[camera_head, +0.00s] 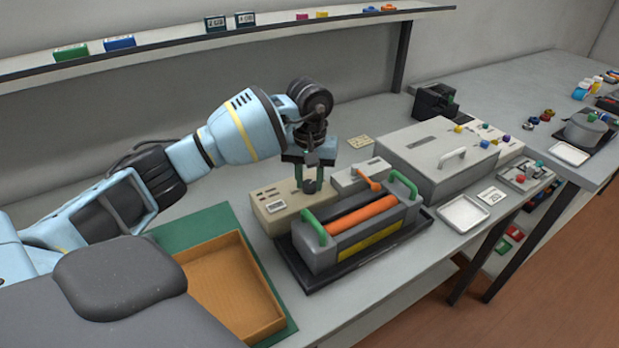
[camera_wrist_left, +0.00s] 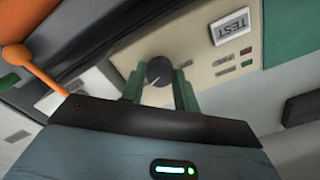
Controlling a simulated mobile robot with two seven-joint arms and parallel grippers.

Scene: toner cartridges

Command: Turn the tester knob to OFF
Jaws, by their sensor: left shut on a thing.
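The beige tester box (camera_head: 275,207) stands on the bench behind the cartridge. Its round dark knob (camera_wrist_left: 159,71) shows in the left wrist view, with a light pointer line on its face. My left gripper (camera_head: 309,184) reaches down over the tester from above. Its green fingers are shut on the knob, one on each side. I cannot read any position marks around the knob. My right gripper is in neither view.
A toner cartridge (camera_head: 362,220) with an orange roller and green handles lies in a black tray close in front of the tester. An orange lever (camera_head: 366,176) rises right of the knob. An open brown box (camera_head: 228,285) is at front left. A large grey lidded case (camera_head: 435,155) stands right.

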